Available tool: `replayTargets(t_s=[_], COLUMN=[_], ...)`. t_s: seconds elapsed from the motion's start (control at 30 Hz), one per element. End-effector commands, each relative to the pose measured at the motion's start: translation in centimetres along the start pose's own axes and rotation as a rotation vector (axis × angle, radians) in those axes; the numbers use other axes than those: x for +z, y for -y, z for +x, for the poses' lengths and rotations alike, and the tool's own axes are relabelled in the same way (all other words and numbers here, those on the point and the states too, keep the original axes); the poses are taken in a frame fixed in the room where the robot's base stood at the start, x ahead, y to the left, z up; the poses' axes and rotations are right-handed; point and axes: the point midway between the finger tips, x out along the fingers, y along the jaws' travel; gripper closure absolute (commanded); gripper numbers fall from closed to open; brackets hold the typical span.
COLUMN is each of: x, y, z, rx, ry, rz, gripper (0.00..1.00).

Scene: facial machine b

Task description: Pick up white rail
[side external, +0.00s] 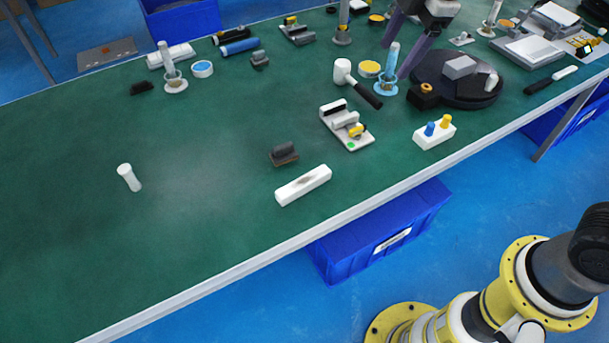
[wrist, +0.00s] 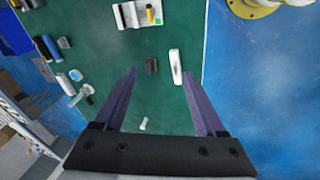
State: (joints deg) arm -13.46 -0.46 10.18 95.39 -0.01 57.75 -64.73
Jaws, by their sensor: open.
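The white rail (side external: 303,186) lies flat near the table's front edge in the side external view, with a dark mark on its top. It also shows in the wrist view (wrist: 175,66), between the finger lines and closer to the right finger, well below them. My gripper (wrist: 159,73) has two purple fingers spread wide with nothing between them. In the side external view my gripper (side external: 393,62) hangs at the top, above the table and apart from the rail; its upper part is cut off by the frame.
A dark block (side external: 284,154) sits just behind the rail. A white tray with parts (side external: 346,125) and a white block with blue and yellow knobs (side external: 434,134) stand to the right. A small white cylinder (side external: 129,177) is at left. The green table (side external: 70,230) is mostly clear at left.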

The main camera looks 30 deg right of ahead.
Motion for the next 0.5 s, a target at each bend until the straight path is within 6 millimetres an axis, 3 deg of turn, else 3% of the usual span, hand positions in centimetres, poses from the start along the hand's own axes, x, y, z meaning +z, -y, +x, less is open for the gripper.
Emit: replayTargets(t_s=[0.03, 0.13, 0.3, 0.5], x=[-1.6, -4.4, -8.0, -9.5], y=[-0.6, -1.3, -0.4, 2.1], z=[2.3, 6.4, 13.2, 17.8], rx=[-0.038, -0.099, -0.196, -0.280], ry=[0.009, 0.022, 0.049, 0.082], rz=[-0.058, -0.159, -0.247, -0.294], gripper=[0.28, 0.28, 0.28, 0.28])
